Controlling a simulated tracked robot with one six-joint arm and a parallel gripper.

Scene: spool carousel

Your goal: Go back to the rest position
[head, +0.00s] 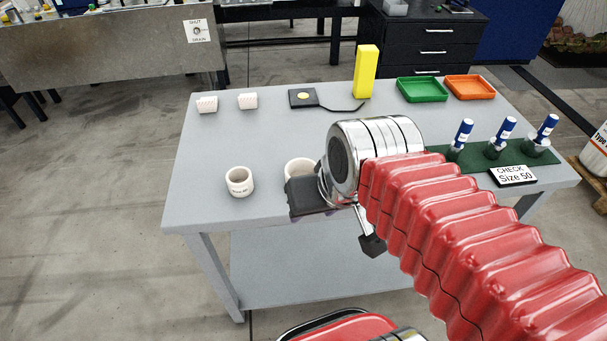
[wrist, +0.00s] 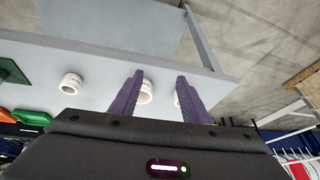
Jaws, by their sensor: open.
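My gripper (wrist: 158,76) is open, its two purple fingers apart in the wrist view. In the head view my dark gripper body (head: 312,197) hangs over the front of the grey table (head: 200,205), and its fingers are mostly hidden. A white ring (head: 239,181) stands on the table left of my gripper. A second white ring (head: 298,167) stands behind my gripper, partly covered by it. In the wrist view one white ring (wrist: 146,92) shows between the fingers, with no visible grip on it, and another (wrist: 70,83) lies left of them.
A yellow block (head: 366,72), a black pad (head: 303,98), two white blocks (head: 207,104), and green (head: 421,89) and orange (head: 469,88) trays stand at the back. Blue-handled tools (head: 502,135) stand on a green mat beside a sign (head: 513,175). The table's front left is clear.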

